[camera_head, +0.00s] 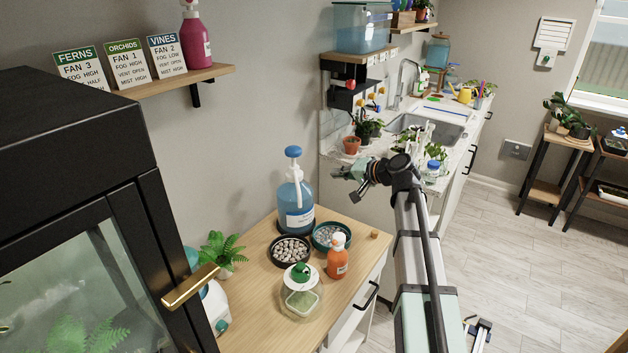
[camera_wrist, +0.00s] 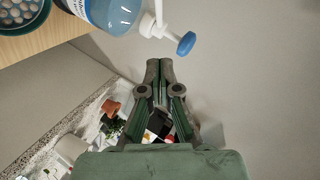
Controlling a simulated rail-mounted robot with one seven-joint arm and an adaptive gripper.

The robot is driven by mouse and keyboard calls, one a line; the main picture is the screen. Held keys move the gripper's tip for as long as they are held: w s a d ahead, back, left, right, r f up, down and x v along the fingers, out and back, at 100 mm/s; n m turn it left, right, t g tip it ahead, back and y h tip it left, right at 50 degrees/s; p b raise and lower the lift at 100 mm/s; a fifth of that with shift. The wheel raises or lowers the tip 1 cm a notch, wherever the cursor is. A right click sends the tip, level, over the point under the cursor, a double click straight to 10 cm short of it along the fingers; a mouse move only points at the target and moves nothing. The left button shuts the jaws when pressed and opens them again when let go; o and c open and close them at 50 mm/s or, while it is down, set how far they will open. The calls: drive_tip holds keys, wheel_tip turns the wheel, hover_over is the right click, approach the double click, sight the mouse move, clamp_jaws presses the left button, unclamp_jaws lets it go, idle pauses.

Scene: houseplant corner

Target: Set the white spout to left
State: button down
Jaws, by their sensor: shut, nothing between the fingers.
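A large bottle of blue liquid (camera_head: 296,200) stands upright at the back of the wooden cabinet, with a blue knob on top. In the wrist view, the blue bottle (camera_wrist: 112,12) shows sideways at the top. Its white spout (camera_wrist: 147,26) sits between the bottle and the blue knob (camera_wrist: 186,43). In the head view the spout's direction is hard to make out. My gripper (camera_head: 342,174) is right of the bottle at about its upper height, apart from it. In the wrist view my gripper (camera_wrist: 159,66) has its fingertips together, empty, just short of the spout and knob.
Two dark dishes of pebbles (camera_head: 290,251) (camera_head: 331,236), an orange bottle with a white top (camera_head: 337,262) and a glass jar (camera_head: 301,300) crowd the cabinet top (camera_head: 262,304). A dark glass-fronted case (camera_head: 70,180) fills the left. A sink counter (camera_head: 440,125) lies behind.

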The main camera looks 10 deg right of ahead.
sight(297, 186)
drive_tip(key=s+a+f+p+x, duration=0.1)
drive_tip(key=p+x, duration=0.4)
drive_tip(key=x, duration=0.7)
drive_tip(key=shift+s+a+f, duration=0.2)
drive_tip(key=shift+a+f, duration=0.1)
drive_tip(key=shift+a, duration=0.05)
